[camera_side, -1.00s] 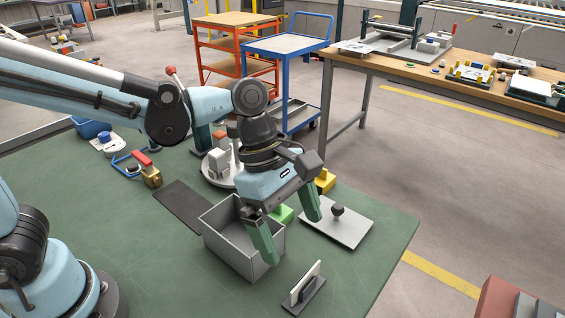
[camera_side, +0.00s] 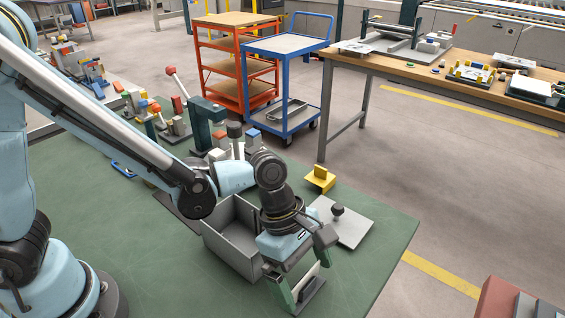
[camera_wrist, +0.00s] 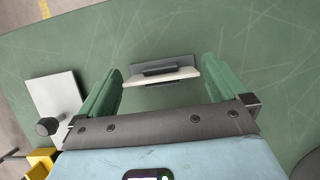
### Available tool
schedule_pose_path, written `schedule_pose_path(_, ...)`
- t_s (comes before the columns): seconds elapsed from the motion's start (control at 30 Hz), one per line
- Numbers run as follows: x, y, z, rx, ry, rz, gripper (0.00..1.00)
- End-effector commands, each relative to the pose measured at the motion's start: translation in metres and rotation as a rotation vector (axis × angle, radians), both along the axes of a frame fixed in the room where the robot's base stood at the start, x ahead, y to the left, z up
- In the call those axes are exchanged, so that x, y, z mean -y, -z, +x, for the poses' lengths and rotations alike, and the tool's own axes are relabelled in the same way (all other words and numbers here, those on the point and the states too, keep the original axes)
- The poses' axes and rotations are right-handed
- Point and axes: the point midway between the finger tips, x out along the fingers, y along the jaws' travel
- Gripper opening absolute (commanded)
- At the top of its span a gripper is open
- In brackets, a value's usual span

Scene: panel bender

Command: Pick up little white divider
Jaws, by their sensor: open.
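The little white divider (camera_side: 307,280) stands upright in a dark grey slotted base (camera_side: 314,291) near the front edge of the green table. In the wrist view the divider (camera_wrist: 160,77) is a thin pale plate lying across the space between my fingers. My gripper (camera_side: 303,278) is open, with its green fingers low on either side of the divider. In the wrist view, one finger of my gripper (camera_wrist: 163,70) is left of the divider and the other is close to its right end. Contact cannot be told.
A grey open bin (camera_side: 228,240) stands just left of my gripper. A light plate with a black knob (camera_side: 350,229) lies behind to the right, with a yellow block (camera_side: 319,181) beyond. The green table (camera_side: 190,270) is clear at front left.

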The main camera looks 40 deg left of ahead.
Motion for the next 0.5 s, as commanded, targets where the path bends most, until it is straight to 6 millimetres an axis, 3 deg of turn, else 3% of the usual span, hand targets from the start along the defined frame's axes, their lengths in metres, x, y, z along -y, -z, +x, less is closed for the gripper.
schedule_pose_path(0.37, 0.0031, 0.0080, -0.0002, 0.000, 0.000, 0.000, 1.00)
schedule_pose_path(0.5, 0.0031, 0.0079, -0.0002, 0.000, 0.000, 0.000, 0.82)
